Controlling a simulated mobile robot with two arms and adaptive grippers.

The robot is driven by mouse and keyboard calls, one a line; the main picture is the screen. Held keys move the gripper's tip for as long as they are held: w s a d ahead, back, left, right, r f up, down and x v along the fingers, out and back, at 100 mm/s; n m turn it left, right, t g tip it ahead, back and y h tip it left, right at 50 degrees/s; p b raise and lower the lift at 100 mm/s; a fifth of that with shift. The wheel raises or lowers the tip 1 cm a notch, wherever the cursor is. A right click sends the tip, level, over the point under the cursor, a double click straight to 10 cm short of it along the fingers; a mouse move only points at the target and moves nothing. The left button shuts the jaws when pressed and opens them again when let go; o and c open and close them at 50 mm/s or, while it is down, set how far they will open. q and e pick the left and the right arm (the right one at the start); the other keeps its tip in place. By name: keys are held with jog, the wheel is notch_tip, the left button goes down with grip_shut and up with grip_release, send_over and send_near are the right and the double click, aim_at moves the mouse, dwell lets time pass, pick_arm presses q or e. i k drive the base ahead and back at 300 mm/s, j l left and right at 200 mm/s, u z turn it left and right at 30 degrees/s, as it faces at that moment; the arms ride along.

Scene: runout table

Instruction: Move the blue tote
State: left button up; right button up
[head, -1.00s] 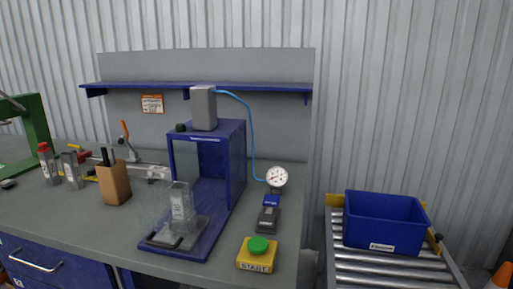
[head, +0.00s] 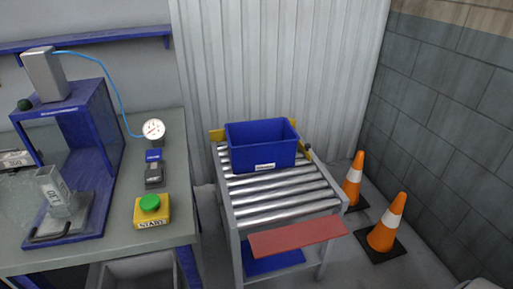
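The blue tote (head: 262,148) stands upright at the far end of a roller table (head: 283,204), near the corrugated wall. It is open at the top and has a white label on its front wall. The part of its inside that shows looks empty. Neither of my grippers is in the head view, and nothing touches the tote from the front.
A workbench (head: 178,187) stands left of the roller table, with a blue press frame (head: 108,125), a gauge (head: 153,130) and a yellow start button box (head: 153,212). A red plate (head: 298,237) juts at the roller table's front. Orange cones (head: 387,224) stand on the right.

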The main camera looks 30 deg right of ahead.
aim_at(262, 145)
jog(key=i+l+u, duration=0.1)
jog(key=u, duration=0.4)
jog(key=i+l+u, duration=0.1)
jog(key=u, duration=0.4)
jog(key=l+u, duration=0.25)
jog(key=i+l+u, duration=0.1)
jog(key=l+u, duration=0.15)
jog(key=l+z, duration=0.85)
jog(key=l, duration=0.25)
